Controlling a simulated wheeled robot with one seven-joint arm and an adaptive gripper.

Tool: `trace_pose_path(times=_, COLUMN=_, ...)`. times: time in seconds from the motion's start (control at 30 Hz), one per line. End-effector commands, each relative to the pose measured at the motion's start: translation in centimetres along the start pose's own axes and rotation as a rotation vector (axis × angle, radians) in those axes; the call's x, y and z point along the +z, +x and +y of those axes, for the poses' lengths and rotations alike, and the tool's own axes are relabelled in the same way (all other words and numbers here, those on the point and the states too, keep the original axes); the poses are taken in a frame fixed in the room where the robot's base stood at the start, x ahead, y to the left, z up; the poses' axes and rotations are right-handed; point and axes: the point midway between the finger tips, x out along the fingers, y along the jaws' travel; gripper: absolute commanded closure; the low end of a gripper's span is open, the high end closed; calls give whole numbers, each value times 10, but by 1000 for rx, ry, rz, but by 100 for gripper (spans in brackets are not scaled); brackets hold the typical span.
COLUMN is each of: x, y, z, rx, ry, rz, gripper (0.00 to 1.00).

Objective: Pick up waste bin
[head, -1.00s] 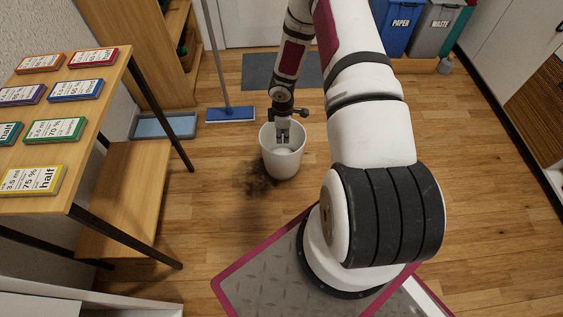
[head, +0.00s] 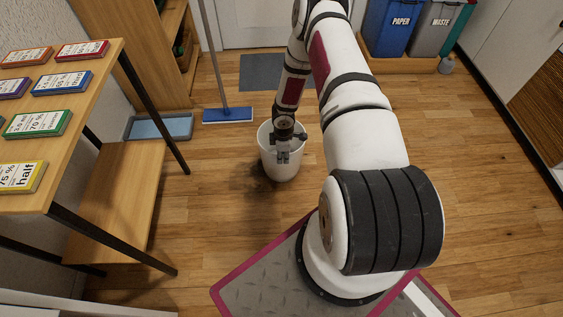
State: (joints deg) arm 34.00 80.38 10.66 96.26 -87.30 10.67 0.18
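The white waste bin (head: 280,173) stands upright on the wooden floor, in the middle of the head view. My gripper (head: 283,158) points down at the bin's near side, in front of its opening in the picture. Its fingertips overlap the near rim and hide part of it. The fingers are too small to tell how far apart they are, or whether they touch the rim.
A blue mop (head: 228,115) and a blue tray (head: 160,126) lie behind left. A wooden table (head: 50,190) with coloured cards stands left. PAPER (head: 388,28) and WASTE (head: 433,35) bins stand at the back right. A dark smudge lies beside the waste bin. The right floor is clear.

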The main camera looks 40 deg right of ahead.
Motion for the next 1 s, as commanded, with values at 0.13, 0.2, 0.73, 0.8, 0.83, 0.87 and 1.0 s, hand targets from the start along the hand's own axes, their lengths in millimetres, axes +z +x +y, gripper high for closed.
trace_pose_path(times=0.13, x=0, y=19, z=0, rx=0, ry=2, rz=0, gripper=74)
trace_pose_path(times=0.2, x=0, y=22, z=0, rx=0, ry=1, rz=1, gripper=74)
trace_pose_path(times=0.73, x=0, y=21, z=0, rx=0, ry=0, rz=1, gripper=100)
trace_pose_path(times=0.8, x=0, y=21, z=0, rx=0, ry=0, rz=1, gripper=100)
trace_pose_path(times=0.83, x=-1, y=21, z=1, rx=2, ry=0, rz=2, gripper=100)
trace_pose_path(times=0.87, x=-1, y=21, z=1, rx=2, ry=0, rz=2, gripper=100)
trace_pose_path(times=1.0, x=-1, y=21, z=1, rx=1, ry=0, rz=2, gripper=100)
